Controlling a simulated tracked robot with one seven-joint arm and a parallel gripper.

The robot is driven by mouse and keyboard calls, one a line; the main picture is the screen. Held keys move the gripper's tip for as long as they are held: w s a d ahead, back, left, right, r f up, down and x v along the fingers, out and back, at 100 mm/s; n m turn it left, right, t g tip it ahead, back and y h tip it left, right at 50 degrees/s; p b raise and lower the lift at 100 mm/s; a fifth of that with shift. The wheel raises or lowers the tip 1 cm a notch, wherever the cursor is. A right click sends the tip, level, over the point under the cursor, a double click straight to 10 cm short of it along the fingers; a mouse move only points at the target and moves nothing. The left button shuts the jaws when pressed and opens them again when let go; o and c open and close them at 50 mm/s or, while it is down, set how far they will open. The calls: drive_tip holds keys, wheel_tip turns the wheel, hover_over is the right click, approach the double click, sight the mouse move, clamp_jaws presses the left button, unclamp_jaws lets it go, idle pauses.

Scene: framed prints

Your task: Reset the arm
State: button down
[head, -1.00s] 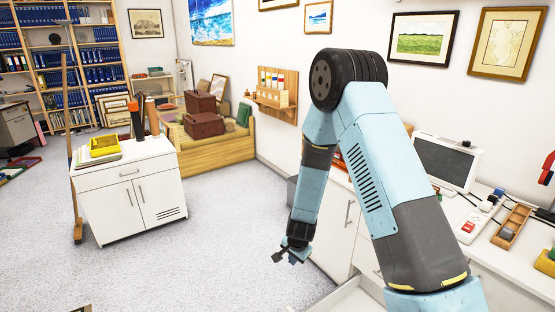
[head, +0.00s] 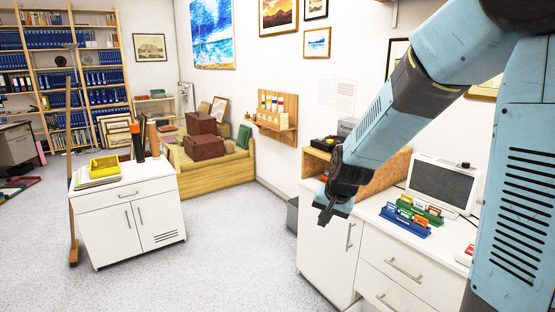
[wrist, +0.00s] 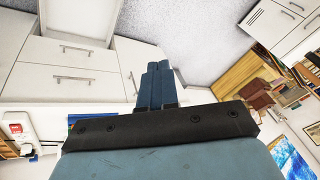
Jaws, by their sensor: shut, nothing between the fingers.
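My gripper (head: 325,216) hangs at the end of my blue and dark grey arm in the head view, in front of the white cabinet by the right wall. Its fingers point down and hold nothing. In the wrist view my gripper (wrist: 159,66) shows two blue fingers side by side, pressed together. White drawers lie beyond them on the left and grey floor beyond their tips. My upper arm covers the right side of the head view.
The white counter (head: 372,215) at right bears blue and green racks (head: 405,220) and a monitor (head: 441,182). A white cabinet (head: 130,210) with a yellow tray (head: 104,166) stands at left. The floor (head: 235,245) between is clear.

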drive_tip(key=s+d+r+n, duration=0.1)
drive_tip(key=s+d+r, duration=0.2)
drive_tip(key=s+r, duration=0.2)
drive_tip(key=s+d+r+n+h, duration=0.1)
drive_tip(key=s+d+r, duration=0.3)
drive_tip(key=s, duration=0.6)
drive_tip(key=s+d+r+n+t+h, duration=0.1)
drive_tip(key=s+d+r, duration=0.2)
drive_tip(key=s+r, duration=0.4)
drive_tip(key=shift+s+d, duration=0.4)
drive_tip(key=shift+s, duration=0.2)
drive_tip(key=c, duration=1.8)
unclamp_jaws()
drive_tip(key=shift+c, duration=0.2)
